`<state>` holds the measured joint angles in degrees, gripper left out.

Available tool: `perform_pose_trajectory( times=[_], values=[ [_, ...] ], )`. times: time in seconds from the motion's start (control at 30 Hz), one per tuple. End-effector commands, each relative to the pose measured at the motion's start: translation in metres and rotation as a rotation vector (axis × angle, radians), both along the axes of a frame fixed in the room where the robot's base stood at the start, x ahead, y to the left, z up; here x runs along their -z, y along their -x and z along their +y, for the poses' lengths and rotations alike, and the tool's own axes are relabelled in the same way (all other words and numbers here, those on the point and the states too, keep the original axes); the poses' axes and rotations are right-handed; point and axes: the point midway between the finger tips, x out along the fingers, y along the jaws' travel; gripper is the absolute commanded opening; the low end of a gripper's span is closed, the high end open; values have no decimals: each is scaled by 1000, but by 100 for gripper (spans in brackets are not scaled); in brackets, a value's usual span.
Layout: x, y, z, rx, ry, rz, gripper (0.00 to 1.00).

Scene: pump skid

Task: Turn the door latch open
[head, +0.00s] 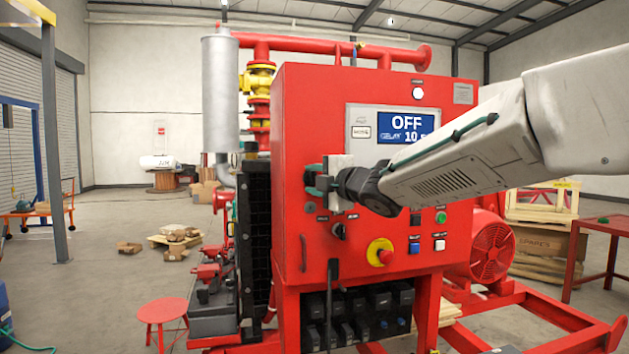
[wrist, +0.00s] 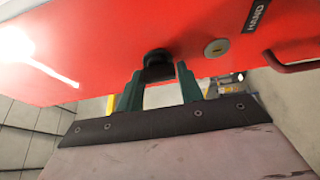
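The door latch (wrist: 157,72) is a black turn piece on the red cabinet door (wrist: 90,40) in the wrist view. The green fingers of my gripper (wrist: 160,78) stand on either side of it, with their tips against its sides. In the head view my gripper (head: 318,182) is at the left part of the red cabinet door (head: 300,110), below the display. The latch is hidden there behind my gripper and wrist.
A round metal lock (wrist: 216,48) and a red bar handle (wrist: 290,62) are close by on the door. In the head view a black knob (head: 339,230) and a red emergency button on a yellow base (head: 380,252) sit below my gripper. A red stool (head: 162,311) stands at lower left.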

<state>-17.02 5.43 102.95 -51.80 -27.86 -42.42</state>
Motion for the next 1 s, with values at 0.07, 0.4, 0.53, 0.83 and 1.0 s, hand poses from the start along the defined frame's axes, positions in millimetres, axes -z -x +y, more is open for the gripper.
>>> perform_pose_trajectory(
  times=[0.07,0.4,0.53,0.83,1.0],
  values=[
    [1,0,0,-1,1,1,56],
    [0,3,-3,1,-1,1,56],
    [-1,17,-15,2,-1,-1,56],
    [-1,54,-43,1,-1,-2,56],
    [0,61,-48,0,-1,1,56]
  ],
)
